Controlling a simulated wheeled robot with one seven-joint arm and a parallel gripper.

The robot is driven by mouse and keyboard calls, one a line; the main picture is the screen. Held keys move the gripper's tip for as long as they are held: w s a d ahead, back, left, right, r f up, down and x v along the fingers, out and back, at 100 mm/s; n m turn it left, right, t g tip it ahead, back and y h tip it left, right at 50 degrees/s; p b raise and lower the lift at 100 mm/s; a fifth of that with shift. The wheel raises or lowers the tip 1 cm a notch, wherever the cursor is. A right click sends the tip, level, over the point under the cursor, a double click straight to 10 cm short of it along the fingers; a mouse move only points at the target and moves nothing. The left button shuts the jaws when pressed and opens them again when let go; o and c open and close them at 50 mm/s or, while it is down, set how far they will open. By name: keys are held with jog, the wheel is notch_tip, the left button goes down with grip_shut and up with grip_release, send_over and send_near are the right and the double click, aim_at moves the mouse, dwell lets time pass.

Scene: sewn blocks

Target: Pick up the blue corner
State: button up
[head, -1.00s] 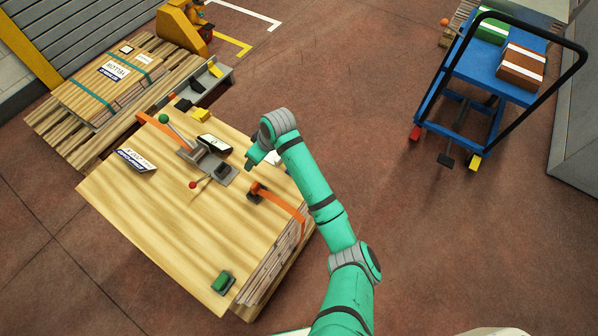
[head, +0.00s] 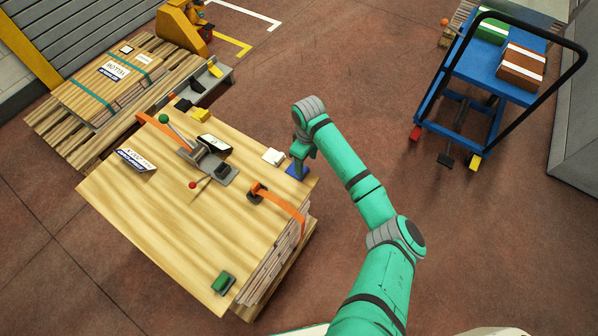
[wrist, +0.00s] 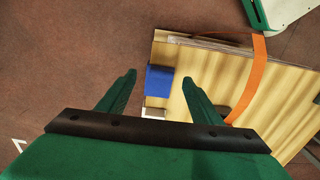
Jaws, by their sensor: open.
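The blue corner (head: 297,171) sits at the right edge of the wooden stack's top (head: 150,225), partly hidden by my gripper in the head view. In the wrist view the blue corner (wrist: 160,85) shows between my two green fingers, at the edge of the boards. My gripper (wrist: 159,78) is open, its fingers apart on either side of the blue corner with gaps between. In the head view my gripper (head: 301,153) points down just over the blue corner. I cannot tell how far above it the fingertips are.
A white corner (head: 273,157) lies beside the blue one. An orange strap (head: 282,204) crosses the stack nearby, and a strap tensioner (head: 207,160) stands further left. A green corner (head: 223,282) and yellow corner (head: 200,115) lie apart. Open floor surrounds a blue cart (head: 480,68).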

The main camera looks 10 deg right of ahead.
aim_at(305, 172)
jog(key=shift+s+a+f, duration=0.1)
jog(key=shift+a+f, duration=0.05)
jog(key=shift+f, duration=2.4)
jog(key=c, duration=1.1)
